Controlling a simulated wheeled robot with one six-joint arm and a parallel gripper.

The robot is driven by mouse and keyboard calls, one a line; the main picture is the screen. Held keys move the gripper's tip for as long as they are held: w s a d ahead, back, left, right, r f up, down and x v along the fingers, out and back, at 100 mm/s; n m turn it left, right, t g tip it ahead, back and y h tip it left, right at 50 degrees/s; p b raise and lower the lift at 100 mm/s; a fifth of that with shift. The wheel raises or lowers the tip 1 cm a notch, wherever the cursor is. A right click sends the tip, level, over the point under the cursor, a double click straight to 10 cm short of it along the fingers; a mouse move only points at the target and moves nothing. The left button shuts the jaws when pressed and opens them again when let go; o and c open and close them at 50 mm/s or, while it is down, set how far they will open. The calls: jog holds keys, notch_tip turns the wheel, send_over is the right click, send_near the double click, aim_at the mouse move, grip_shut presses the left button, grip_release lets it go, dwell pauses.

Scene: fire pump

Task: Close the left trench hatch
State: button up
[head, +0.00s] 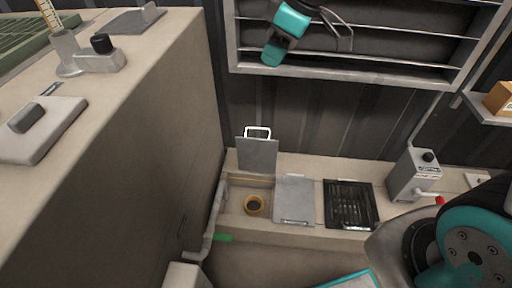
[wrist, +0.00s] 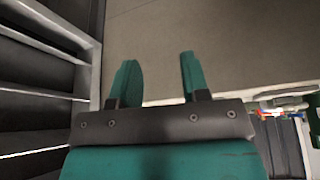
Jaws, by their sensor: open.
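The left trench hatch (head: 257,155) is a grey plate with a white handle (head: 257,132). In the head view it stands raised, near upright, at the back edge of its opening. The open trench bay (head: 235,204) in front of it shows a round brass-coloured ring (head: 254,205) inside. My gripper (wrist: 159,60) is open and empty in the wrist view, with two teal fingers apart. The hatch does not show in the wrist view.
A flat grey hatch (head: 294,198) and a black grate (head: 350,205) lie to the right, then a grey box (head: 415,176) with a red-tipped lever. A tall beige block (head: 150,130) stands left. A slatted rack (head: 380,45) is above, with an unclear teal object (head: 292,20) before it.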

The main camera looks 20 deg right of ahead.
aim_at(255, 128)
jog(key=w+d+f+n+t+b, duration=0.1)
jog(key=w+d+f+b, duration=0.1)
jog(key=w+f+b, duration=0.45)
jog(key=w+d+f+n+b, duration=0.1)
jog(key=w+d+f+b, duration=0.2)
jog(key=f, duration=0.6)
jog(key=w+d+f+n+t+b, duration=0.1)
jog(key=w+f+b, duration=0.45)
jog(key=f, duration=0.25)
jog(key=shift+h, duration=0.4)
jog(key=b+x, duration=0.2)
jog(key=x, duration=0.3)
jog(key=b+x, duration=0.3)
jog(key=x, duration=0.3)
jog(key=s+b+x, duration=0.1)
jog(key=b+x, duration=0.2)
jog(key=x, duration=0.2)
jog(key=shift+f, duration=0.6)
jog(key=shift+a, duration=0.1)
grip_shut()
